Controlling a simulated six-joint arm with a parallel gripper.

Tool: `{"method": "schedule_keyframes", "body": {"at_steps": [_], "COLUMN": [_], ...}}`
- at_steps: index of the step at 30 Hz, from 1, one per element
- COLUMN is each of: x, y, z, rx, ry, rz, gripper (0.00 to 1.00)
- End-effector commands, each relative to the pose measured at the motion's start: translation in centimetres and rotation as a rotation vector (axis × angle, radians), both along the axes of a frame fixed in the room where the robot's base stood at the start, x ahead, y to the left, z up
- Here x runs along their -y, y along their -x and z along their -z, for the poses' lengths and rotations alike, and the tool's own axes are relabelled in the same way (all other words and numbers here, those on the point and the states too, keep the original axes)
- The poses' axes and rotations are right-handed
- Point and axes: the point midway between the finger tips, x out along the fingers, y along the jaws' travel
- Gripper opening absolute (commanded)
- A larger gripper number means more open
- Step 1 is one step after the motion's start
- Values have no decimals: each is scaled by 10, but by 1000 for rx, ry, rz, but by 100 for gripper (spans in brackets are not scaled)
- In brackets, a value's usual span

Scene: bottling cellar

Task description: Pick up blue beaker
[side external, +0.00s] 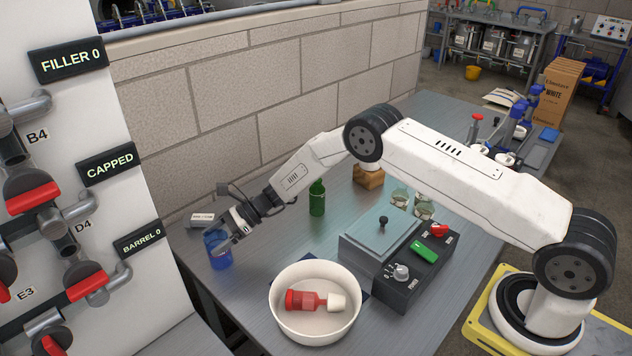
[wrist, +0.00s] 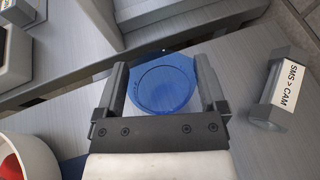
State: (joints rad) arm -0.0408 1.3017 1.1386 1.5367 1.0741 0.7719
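The blue beaker (side external: 219,259) stands upright near the left edge of the grey table in the side view. It is see-through, and its round mouth (wrist: 163,88) shows between the fingers in the wrist view. My gripper (side external: 225,240) is at the top of the beaker, with its fingers partly covering it. In the wrist view my gripper (wrist: 163,85) is spread wide, one finger on each side of the beaker. The gaps look very small, and I cannot tell whether either finger touches it.
A white bowl (side external: 283,326) holding a red bottle (side external: 303,300) stands to the right. A green bottle (side external: 317,199) stands behind. A small labelled block (side external: 201,219) sits close behind the beaker; it also shows in the wrist view (wrist: 283,90). A control box (side external: 412,275) stands farther right.

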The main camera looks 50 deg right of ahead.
Motion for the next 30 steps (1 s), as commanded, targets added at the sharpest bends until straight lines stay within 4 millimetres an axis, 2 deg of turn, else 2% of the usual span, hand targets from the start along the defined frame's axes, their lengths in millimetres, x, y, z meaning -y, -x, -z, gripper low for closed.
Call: {"method": "schedule_keyframes", "body": {"at_steps": [1, 3, 6, 20, 30], "x": [0, 0, 0, 0, 1], "y": [0, 0, 0, 0, 4], "z": [0, 0, 0, -6, -37], "rx": [0, 0, 0, 0, -1], "ry": [0, 0, 0, -1, -2], "rz": [0, 0, 0, 0, -1], "gripper": [71, 49, 23, 23, 23]}}
